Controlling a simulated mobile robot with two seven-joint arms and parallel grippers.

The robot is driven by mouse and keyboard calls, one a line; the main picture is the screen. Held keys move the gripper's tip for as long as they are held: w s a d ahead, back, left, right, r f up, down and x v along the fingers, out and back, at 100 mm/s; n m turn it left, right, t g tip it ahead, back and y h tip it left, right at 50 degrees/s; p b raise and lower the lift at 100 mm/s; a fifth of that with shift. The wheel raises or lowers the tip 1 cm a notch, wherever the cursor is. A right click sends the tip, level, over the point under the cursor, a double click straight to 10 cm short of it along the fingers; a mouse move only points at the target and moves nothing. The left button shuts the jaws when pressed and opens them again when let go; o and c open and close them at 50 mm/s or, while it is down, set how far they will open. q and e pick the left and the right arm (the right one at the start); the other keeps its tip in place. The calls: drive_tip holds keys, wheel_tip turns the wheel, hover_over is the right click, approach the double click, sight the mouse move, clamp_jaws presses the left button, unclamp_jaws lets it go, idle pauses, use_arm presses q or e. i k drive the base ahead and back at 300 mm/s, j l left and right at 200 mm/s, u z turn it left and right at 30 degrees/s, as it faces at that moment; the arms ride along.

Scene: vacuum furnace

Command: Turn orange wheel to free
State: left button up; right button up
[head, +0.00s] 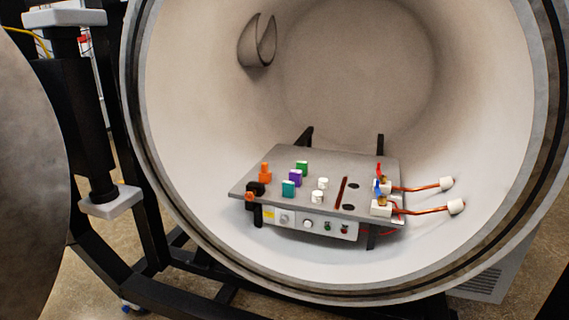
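A grey panel (330,164) sits inside the round furnace chamber. At its front left corner a small orange part (249,197) sits against a black block (256,187); it may be the orange wheel, but it is too small to make out its shape or setting. A second orange piece (265,173), upright and block-like, stands just behind it on the panel top. Neither of my grippers is in view, and nothing touches the orange parts.
The panel carries purple (295,178), green (302,167), teal (288,188) and white pieces. Copper rods (425,209) with white ends stick out at its right. The chamber rim (152,190) surrounds the opening. A large grey round surface (30,180) stands at the left.

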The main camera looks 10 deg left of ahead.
sight(250, 197)
drive_tip(key=i+j+u, duration=0.15)
drive_tip(key=i+u, duration=0.2)
drive_tip(key=i, duration=1.1)
